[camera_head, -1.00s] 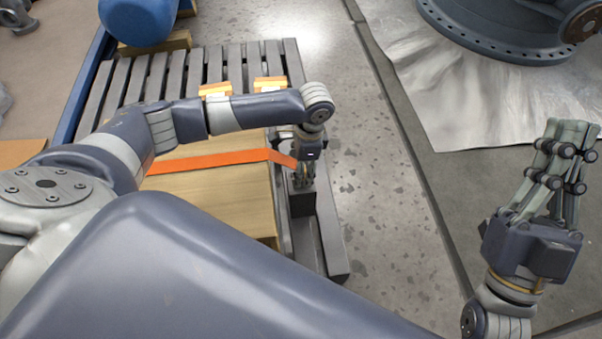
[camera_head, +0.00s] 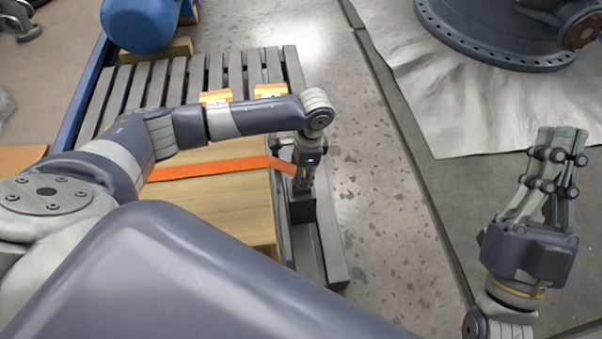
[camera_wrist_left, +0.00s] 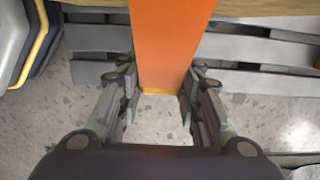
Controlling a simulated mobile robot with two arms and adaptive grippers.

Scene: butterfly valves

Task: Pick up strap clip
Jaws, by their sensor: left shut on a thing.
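An orange strap (camera_head: 220,168) runs across the top of the wooden crate to my left gripper (camera_head: 302,188), which is at the crate's right edge. In the left wrist view the strap (camera_wrist_left: 165,45) comes down between the two fingers of my left gripper (camera_wrist_left: 160,88), and its end lies between them. The left gripper is shut on the strap clip; the clip itself is mostly hidden by the fingers. My right gripper (camera_head: 557,150) is raised at the right, away from the strap, with its fingers pointing up. No object shows in it, and its opening is unclear.
The wooden crate (camera_head: 215,215) sits on a grey slatted pallet (camera_head: 335,245). A dark block (camera_head: 302,208) is just below the left gripper. A large blue-grey flanged valve part (camera_head: 490,40) stands on a silver sheet (camera_head: 450,110) at the back right. Speckled floor is free between.

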